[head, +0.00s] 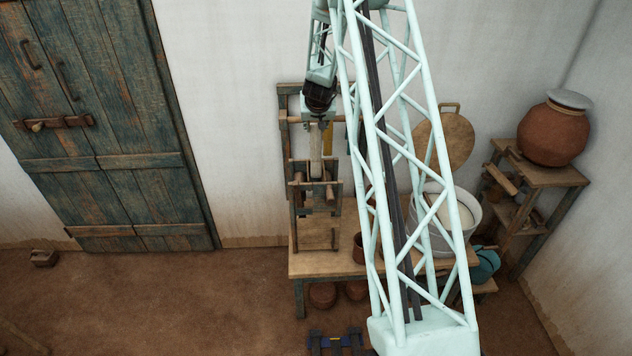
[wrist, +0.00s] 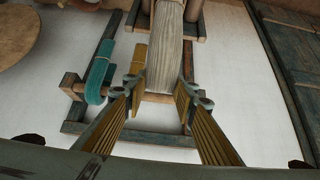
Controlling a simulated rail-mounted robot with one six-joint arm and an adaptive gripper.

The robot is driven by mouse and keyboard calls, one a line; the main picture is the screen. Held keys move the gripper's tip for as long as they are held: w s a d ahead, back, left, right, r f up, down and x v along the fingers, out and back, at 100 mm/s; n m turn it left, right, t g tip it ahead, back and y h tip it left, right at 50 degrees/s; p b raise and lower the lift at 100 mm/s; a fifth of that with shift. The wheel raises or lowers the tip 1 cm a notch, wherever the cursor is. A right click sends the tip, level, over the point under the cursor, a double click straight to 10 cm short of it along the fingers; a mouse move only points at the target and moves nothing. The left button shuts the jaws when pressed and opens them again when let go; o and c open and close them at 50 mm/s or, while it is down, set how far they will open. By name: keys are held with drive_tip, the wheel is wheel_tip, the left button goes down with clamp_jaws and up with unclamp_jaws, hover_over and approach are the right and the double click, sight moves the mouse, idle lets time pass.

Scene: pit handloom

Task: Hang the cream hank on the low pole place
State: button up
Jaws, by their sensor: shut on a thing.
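The cream hank (wrist: 166,48) is a long pale bundle of yarn between the fingertips of my gripper (wrist: 165,98) in the wrist view. My gripper is shut on it near one end. In the head view my gripper (head: 318,116) is at the wooden rack by the wall, and the cream hank (head: 316,148) hangs below it. The hank's far end reaches the lower wooden poles (head: 330,192), but I cannot tell if it touches one. Which pole is the low place is not clear.
A teal hank (wrist: 99,72) hangs on a rack arm beside my gripper, and a yellow hank (wrist: 138,58) is close by. The table (head: 310,263) below carries a small brown pot (head: 358,248) and a large pale tub (head: 466,236). My arm hides part of the table.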

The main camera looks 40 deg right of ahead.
drive_tip(key=shift+r, duration=1.85)
